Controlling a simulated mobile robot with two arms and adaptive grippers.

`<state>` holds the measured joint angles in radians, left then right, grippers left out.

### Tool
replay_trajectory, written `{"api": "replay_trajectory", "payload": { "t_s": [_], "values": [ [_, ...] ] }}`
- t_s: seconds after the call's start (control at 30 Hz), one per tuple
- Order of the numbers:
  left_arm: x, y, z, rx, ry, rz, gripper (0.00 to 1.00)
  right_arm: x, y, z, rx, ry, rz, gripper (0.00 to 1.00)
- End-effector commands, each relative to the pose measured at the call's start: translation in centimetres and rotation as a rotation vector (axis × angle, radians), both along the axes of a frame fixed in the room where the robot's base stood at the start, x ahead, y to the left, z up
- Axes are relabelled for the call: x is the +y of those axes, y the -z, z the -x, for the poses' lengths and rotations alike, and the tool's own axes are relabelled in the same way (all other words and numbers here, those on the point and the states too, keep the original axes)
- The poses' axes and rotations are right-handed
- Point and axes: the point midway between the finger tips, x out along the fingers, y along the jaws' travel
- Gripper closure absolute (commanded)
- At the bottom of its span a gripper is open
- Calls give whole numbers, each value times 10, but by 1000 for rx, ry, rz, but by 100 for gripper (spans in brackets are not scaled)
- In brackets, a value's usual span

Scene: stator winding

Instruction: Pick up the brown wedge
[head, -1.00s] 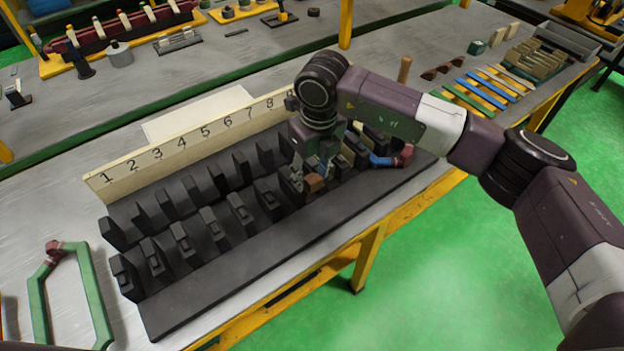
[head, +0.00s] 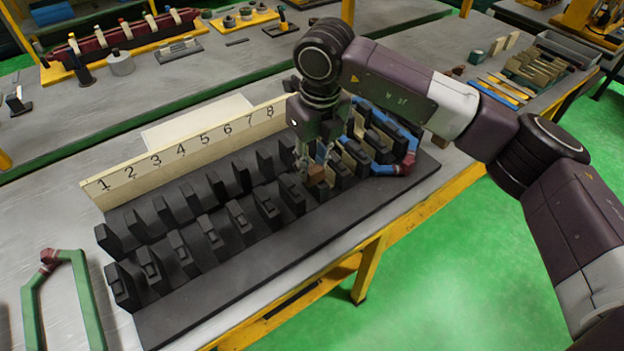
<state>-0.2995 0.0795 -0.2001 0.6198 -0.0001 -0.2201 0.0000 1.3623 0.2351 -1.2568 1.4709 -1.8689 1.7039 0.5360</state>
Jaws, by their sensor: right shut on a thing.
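My right gripper (head: 315,165) points down over the dark slotted fixture (head: 250,245), near its right half. It is shut on a small brown wedge (head: 317,174), which shows between the fingertips at the tops of the dark blocks. I cannot tell whether the wedge touches the slot below it. A blue coil with a red-brown end (head: 404,165) lies in the slots just right of the gripper. My left gripper is not in view.
A numbered cream board (head: 185,155) stands behind the fixture. A green coil frame (head: 62,285) lies at the left. Coloured strips (head: 500,90) and tan blocks (head: 540,63) lie at the far right. The bench front is clear.

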Motion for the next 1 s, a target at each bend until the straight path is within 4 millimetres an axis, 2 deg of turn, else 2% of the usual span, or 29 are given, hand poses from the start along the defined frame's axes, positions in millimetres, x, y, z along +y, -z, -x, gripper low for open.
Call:
{"api": "replay_trajectory", "payload": {
  "t_s": [0.1, 0.3, 0.5, 0.7, 1.0],
  "values": [
    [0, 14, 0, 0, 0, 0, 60, 1, -34, -1, -8, -1, -2, 100],
    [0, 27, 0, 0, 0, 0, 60, 1, -91, 0, -5, -1, -1, 100],
    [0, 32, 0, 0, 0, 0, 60, 0, -129, 0, -3, -1, 1, 100],
    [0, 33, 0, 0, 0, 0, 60, 0, -144, 0, 0, 0, 1, 100],
    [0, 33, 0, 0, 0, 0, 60, 0, -146, 0, 1, 0, 1, 100]
  ]
}}
